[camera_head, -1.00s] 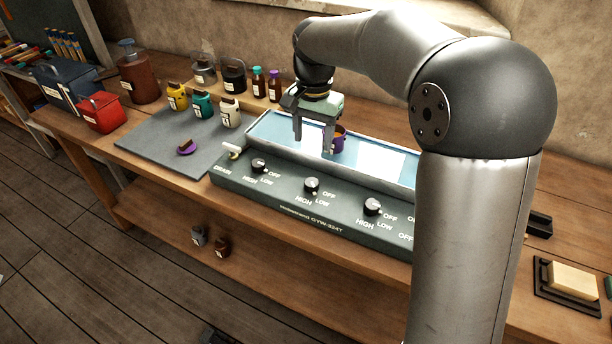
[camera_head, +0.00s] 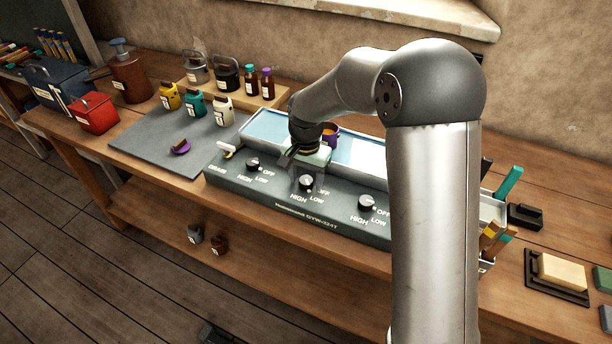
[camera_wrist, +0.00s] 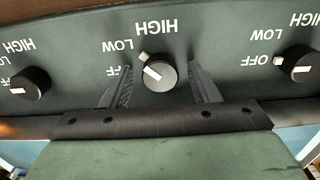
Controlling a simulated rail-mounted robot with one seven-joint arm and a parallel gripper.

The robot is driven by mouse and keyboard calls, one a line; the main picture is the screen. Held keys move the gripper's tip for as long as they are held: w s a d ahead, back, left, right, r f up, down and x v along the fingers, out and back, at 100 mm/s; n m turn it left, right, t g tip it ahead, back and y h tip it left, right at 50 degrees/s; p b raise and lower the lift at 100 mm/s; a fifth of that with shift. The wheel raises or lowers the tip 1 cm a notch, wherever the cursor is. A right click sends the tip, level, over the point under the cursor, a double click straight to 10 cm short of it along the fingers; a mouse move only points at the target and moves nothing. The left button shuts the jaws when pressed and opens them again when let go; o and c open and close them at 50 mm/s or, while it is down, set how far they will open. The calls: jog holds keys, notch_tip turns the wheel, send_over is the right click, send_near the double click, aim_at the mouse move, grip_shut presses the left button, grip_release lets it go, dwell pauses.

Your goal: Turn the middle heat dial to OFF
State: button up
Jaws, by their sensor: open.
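The middle heat dial (camera_head: 306,182) is a dark round knob with a white pointer line on the front of the grey-green heater panel (camera_head: 275,189). In the wrist view the middle dial (camera_wrist: 160,74) is centred, with its pointer line slanting up-left, roughly toward LOW. The lettering there is upside down. OFF is partly hidden by a finger. My gripper (camera_head: 307,172) is at the middle dial, pointing down at the panel. In the wrist view my open gripper (camera_wrist: 159,82) has one finger on each side of the dial; contact cannot be told.
Similar dials stand left (camera_head: 252,163) and right (camera_head: 367,203) of it. Behind is a pale blue bath (camera_head: 270,128) with a purple pot (camera_head: 331,132). A white drain lever (camera_head: 227,150) sits at the panel's left end. A grey mat (camera_head: 150,140) holds jars.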

jog(key=c, duration=1)
jog(key=shift+o, duration=0.2)
jog(key=shift+n, duration=0.3)
jog(key=n+b, duration=0.1)
jog(key=n, duration=0.2)
jog(key=shift+n, duration=0.3)
jog(key=shift+n+b, duration=0.3)
jog(key=shift+n, duration=2)
jog(key=o, duration=1)
jog(key=shift+c, duration=0.2)
